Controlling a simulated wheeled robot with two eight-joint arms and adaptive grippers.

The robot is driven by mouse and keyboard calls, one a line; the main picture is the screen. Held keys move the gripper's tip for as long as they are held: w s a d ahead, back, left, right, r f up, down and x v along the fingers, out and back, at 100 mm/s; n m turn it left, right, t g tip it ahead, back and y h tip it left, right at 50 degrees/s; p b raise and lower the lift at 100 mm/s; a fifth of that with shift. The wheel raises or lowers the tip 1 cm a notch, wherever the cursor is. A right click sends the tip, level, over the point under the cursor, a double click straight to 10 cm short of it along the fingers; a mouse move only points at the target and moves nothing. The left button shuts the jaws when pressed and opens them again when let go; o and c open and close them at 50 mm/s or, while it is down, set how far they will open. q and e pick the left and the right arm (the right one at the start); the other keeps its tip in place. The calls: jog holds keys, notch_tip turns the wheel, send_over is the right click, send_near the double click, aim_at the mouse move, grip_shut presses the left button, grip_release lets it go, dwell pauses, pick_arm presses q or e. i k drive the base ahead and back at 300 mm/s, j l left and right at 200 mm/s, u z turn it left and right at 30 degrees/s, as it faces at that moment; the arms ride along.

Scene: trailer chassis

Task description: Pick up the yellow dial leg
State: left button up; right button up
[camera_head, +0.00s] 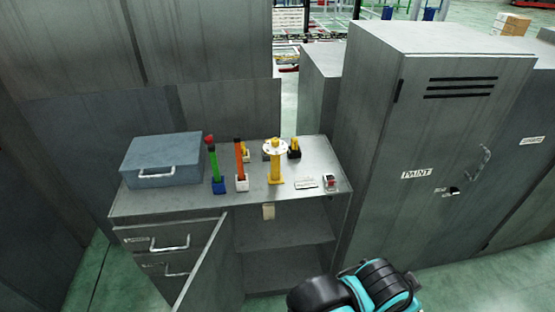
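The yellow dial leg (276,168) stands upright on the grey metal worktop of the cabinet. It is a yellow post with a wide, round, pale disc on top and a small yellow foot at the bottom. Nothing touches it from the front, and its whole front side shows.
A green tool (214,165) and an orange tool (240,160) stand in small holders left of the leg. Small black-and-yellow parts (294,149) sit behind. A blue-grey case (162,160) fills the worktop's left. The cabinet door (207,272) hangs open. A tall locker (425,150) stands right.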

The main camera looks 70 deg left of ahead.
aim_at(275, 177)
jog(key=i+j+u, duration=0.1)
jog(key=u, duration=0.25)
jog(key=i+u, duration=0.35)
jog(key=u, duration=0.35)
jog(key=i+j, duration=0.05)
